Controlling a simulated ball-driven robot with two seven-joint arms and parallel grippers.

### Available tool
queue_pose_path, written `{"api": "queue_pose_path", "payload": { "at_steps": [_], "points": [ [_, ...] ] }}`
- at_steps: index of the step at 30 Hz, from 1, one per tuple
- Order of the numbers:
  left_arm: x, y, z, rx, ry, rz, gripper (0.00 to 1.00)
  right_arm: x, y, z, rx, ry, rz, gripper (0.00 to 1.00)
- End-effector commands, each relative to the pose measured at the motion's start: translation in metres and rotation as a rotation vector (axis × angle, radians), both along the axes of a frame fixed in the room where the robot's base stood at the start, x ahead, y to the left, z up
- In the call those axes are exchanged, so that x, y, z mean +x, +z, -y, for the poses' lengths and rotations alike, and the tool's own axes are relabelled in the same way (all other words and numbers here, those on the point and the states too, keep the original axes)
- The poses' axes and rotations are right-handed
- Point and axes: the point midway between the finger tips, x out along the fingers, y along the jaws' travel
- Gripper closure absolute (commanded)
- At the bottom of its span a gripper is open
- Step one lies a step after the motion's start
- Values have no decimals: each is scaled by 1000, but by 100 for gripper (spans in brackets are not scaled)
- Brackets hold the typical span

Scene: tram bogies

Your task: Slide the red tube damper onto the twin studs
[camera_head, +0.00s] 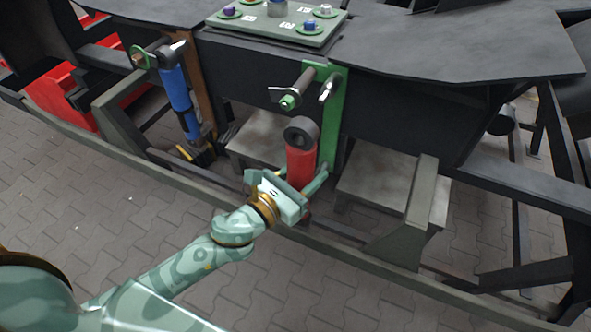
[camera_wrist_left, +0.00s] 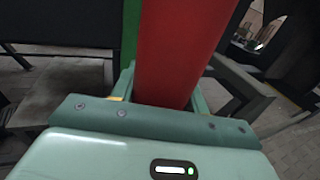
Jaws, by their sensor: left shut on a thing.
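The red tube damper (camera_head: 300,163) is held upright by my left gripper (camera_head: 309,191), which is shut on its tube. A dark ring eye tops the damper in the head view. The tube also fills the upper middle of the left wrist view (camera_wrist_left: 178,50), between the fingers. A green upright plate (camera_head: 334,118) stands right behind the damper. The upper stud (camera_head: 290,101), with a green tip, sticks out of this plate above the damper's eye, apart from it in the picture. The lower stud and the damper's lower end are hidden behind my gripper. My right gripper is not in view.
A blue damper (camera_head: 178,97) hangs on a brown post at the left. A green tray (camera_head: 283,22) with small coloured parts sits on top of the frame. A long dark rail (camera_head: 150,172) crosses in front. Grey blocks (camera_head: 376,178) stand behind it.

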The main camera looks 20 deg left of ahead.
Motion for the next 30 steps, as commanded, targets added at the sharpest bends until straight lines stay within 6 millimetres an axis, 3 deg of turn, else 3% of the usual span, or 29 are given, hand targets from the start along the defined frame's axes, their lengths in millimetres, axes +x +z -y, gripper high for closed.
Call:
{"api": "queue_pose_path", "payload": {
  "at_steps": [11, 30],
  "points": [
    [-2, 5, -1, -1, 2, 6, 100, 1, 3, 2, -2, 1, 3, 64],
    [30, 4, 0, -1, 2, 6, 100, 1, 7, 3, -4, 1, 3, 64]
  ]
}}
